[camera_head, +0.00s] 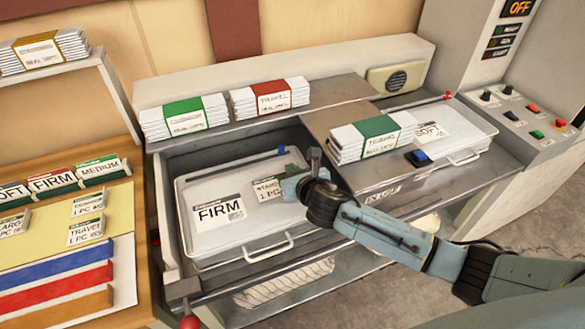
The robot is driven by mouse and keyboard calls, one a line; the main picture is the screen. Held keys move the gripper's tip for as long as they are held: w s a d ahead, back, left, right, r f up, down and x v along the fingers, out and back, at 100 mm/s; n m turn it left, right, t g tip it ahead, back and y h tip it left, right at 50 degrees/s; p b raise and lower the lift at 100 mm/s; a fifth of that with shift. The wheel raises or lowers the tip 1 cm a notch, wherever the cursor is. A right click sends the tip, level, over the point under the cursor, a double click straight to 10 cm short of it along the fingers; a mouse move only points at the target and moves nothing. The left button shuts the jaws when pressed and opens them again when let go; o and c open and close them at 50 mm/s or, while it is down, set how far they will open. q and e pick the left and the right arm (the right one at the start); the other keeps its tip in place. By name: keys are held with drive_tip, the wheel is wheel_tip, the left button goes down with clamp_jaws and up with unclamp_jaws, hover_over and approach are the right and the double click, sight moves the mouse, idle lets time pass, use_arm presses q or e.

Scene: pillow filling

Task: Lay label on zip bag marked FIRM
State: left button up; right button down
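The zip bag (203,247) is a pale, flat case with a handle at its front edge. It lies in a grey tray left of centre, and a large label reading FIRM (218,211) is on its left part. A small white label with a green strip, reading 1 PC (267,189), shows at the bag's right part, beside my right gripper (300,182). I cannot tell whether this label rests on the bag or is touched by the gripper. The gripper is over the bag's right edge, and its fingertips are not clear. My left gripper is out of view.
More stacks (183,117) line the back ledge. Small labels (86,230) lie on a yellow board at left. A control panel (530,120) stands at far right.

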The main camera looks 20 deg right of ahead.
drive_tip(key=shift+f, duration=0.35)
idle(0.7)
drive_tip(key=c, duration=1.6)
unclamp_jaws()
wheel_tip(320, 180, up, 7)
drive_tip(key=p, duration=0.8)
drive_tip(key=shift+s, duration=0.1)
